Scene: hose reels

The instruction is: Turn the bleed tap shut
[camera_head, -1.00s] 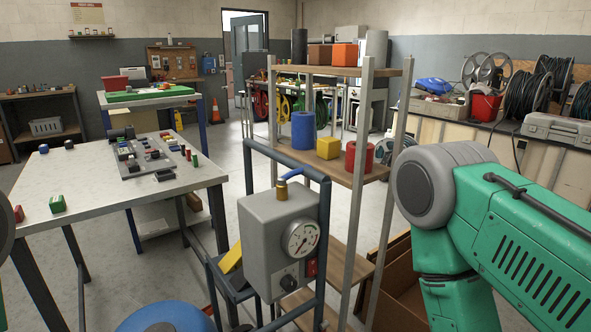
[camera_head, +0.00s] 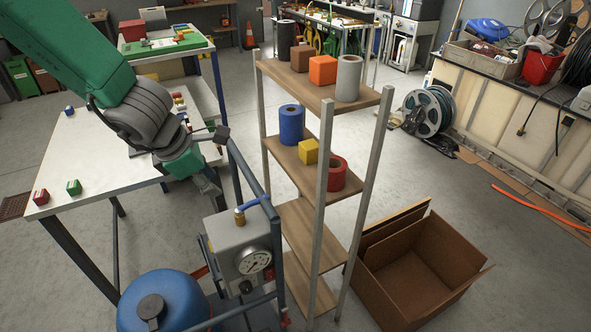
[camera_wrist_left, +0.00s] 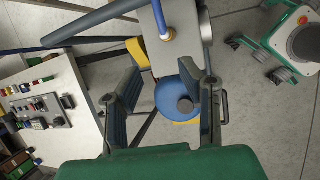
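The bleed tap, a brass fitting (camera_head: 239,215) with a blue lever (camera_head: 253,203), stands on top of a grey box (camera_head: 236,239) with a round gauge (camera_head: 254,262). In the left wrist view the brass fitting (camera_wrist_left: 167,35) and blue lever (camera_wrist_left: 159,16) show beyond the fingers. My left gripper (camera_head: 219,160) is above and behind the box, left of the shelf, apart from the tap. In the left wrist view its two fingers (camera_wrist_left: 170,78) are spread with nothing between them. My right gripper is in neither view.
Dark frame bars (camera_head: 243,172) rise beside the box. A metal shelf rack (camera_head: 324,195) with rolls and blocks stands close on the right. A blue tank (camera_head: 175,300) is at lower left, a white table (camera_head: 95,170) behind it. An open cardboard box (camera_head: 420,280) lies right.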

